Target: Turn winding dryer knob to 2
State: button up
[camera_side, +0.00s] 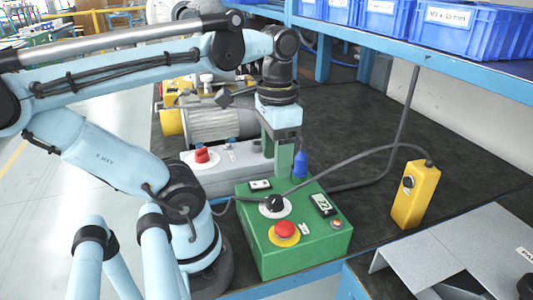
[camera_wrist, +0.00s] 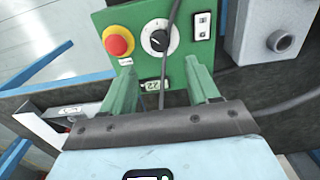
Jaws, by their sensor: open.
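The green control box (camera_side: 300,250) stands on the dark bench top. A black knob (camera_side: 275,203) sits on a round white dial on its top face. In the wrist view the knob (camera_wrist: 158,40) has a white pointer mark; the dial numbers are too small to read. My gripper (camera_side: 285,176) has green fingers and hangs above the back edge of the box, behind the knob in the side view. In the wrist view my gripper (camera_wrist: 160,66) is open and empty, its fingertips apart, with the knob beyond the gap between them and not touched.
A red stop button (camera_side: 286,229) on a yellow ring and a small display (camera_side: 323,205) share the box top. A dark cable (camera_side: 355,149) runs over the box to a yellow pendant (camera_side: 415,195). A grey motor (camera_side: 215,122) stands behind. The bench at back right is clear.

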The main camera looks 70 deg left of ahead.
aim_at(275, 198)
jog(key=shift+f, duration=4.8)
jog(key=c, duration=1)
jog(key=shift+c, duration=0.2)
